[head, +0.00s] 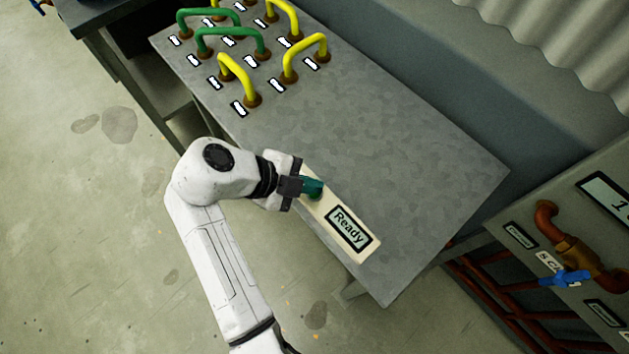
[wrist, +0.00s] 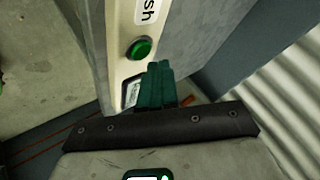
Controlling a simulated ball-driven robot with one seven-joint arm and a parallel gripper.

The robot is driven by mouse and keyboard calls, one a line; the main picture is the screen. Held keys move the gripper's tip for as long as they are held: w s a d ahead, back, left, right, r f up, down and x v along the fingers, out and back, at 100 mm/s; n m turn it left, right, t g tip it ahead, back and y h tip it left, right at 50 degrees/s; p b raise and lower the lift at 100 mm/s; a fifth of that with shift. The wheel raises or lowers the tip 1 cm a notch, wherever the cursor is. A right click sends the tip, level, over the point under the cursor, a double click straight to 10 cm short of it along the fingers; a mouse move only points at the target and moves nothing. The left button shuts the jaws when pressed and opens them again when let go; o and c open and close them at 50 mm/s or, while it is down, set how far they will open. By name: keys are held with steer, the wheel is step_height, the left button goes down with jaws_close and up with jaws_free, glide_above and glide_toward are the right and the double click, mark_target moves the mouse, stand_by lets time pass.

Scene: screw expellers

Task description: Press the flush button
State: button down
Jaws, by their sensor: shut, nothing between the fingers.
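The flush button is a round green button (wrist: 141,48) on a cream panel, seen in the wrist view below a label of which "sh" shows. The panel (head: 362,253) lies on the grey metal table in the head view, with a "Ready" display (head: 348,229) at its near end. My gripper (head: 314,187) is over the panel's far part and hides most of the button there. Its teal fingers also show in the wrist view (wrist: 156,84), shut and empty, just beside the button. I cannot tell whether they touch the panel.
Several green and yellow pipe handles (head: 232,37) with white tags stand at the table's far end. The table top (head: 420,160) right of the panel is clear. A cabinet with a copper pipe and blue valve (head: 567,277) stands at the right.

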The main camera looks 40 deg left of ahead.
steer(key=shift+f, duration=0.1)
stand_by(0.6)
steer(key=shift+f+b, duration=0.3)
steer(key=shift+b, duration=0.35)
steer(key=shift+f+b, duration=0.45)
steer(key=shift+b, duration=0.05)
stand_by(0.5)
steer(key=shift+r, duration=0.1)
steer(key=shift+r+p, duration=0.35)
steer(key=shift+r, duration=0.4)
steer(key=shift+r+p, duration=1.3)
steer(key=shift+r, duration=1.25)
